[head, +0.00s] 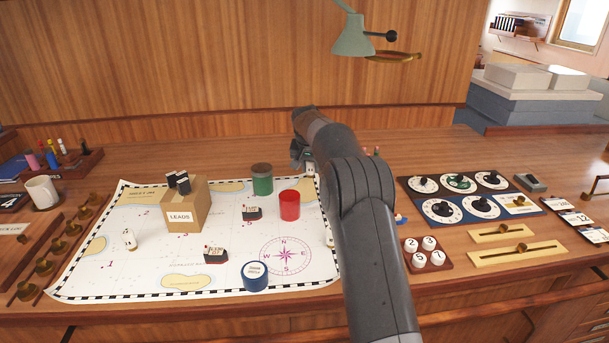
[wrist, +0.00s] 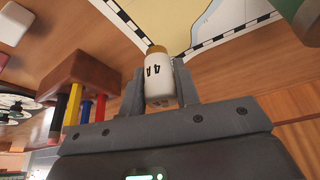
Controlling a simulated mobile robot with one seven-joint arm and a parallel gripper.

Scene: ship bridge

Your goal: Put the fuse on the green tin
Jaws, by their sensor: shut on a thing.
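The fuse (wrist: 158,82) is white with a brass cap and a dark "4A" mark. In the wrist view it stands between the two fingers of my gripper (wrist: 158,92), which is shut on it. In the head view my gripper (head: 306,163) is over the far edge of the chart, right of the green tin, and mostly hidden by my arm. The green tin (head: 262,184) stands upright on the chart, apart from the gripper. Part of a green thing, likely this tin, shows at the wrist view's upper right corner (wrist: 307,22).
A red tin (head: 289,206) stands near the green tin. A cardboard box (head: 183,212) marked LEADS, small ship blocks and a blue round tin (head: 256,280) are on the chart (head: 110,270). A wooden holder (wrist: 85,72) with several pencils is near my gripper. A lamp (head: 352,38) hangs above.

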